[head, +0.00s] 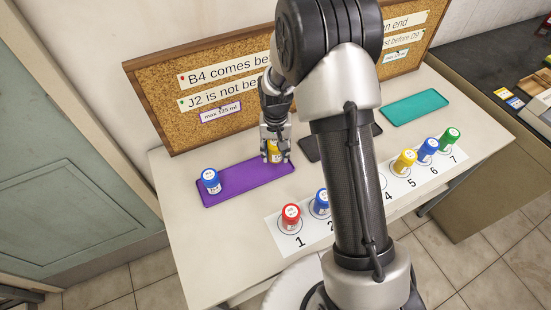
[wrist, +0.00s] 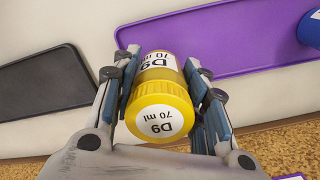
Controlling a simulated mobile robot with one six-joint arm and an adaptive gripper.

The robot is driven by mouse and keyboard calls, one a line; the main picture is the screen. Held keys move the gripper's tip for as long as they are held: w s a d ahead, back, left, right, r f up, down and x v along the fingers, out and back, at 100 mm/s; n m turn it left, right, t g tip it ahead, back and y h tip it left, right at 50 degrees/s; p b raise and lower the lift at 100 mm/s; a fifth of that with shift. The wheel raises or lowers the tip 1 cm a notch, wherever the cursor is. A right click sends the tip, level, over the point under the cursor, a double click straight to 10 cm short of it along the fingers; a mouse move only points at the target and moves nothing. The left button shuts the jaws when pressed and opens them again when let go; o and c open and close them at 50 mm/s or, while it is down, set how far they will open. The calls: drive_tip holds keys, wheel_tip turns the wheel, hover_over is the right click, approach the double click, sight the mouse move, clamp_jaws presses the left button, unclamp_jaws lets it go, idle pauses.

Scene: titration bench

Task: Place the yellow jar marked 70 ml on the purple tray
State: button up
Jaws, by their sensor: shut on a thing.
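My gripper (head: 275,150) is shut on a yellow jar (head: 276,157), with a finger on each side of it. In the wrist view the jar (wrist: 162,109) is labelled D9, 70 ml, between the fingers (wrist: 165,95). The purple tray (head: 240,183) lies at the left of the table, and the jar is at its right end. In the wrist view the tray (wrist: 235,40) shows behind the jar. I cannot tell whether the jar's base touches the tray.
A blue jar (head: 211,180) stands on the tray's left end. A black tray (head: 309,150) and a teal tray (head: 415,107) lie to the right. Red (head: 291,216), blue (head: 321,203), yellow (head: 405,161) and other jars stand on a numbered strip (head: 325,235). A corkboard (head: 160,97) rises behind.

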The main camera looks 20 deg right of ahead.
sight(276, 158)
drive_tip(key=shift+f+b, duration=0.45)
drive_tip(key=shift+f, duration=1.25)
drive_tip(key=shift+f, duration=0.2)
drive_tip(key=o, duration=1.1)
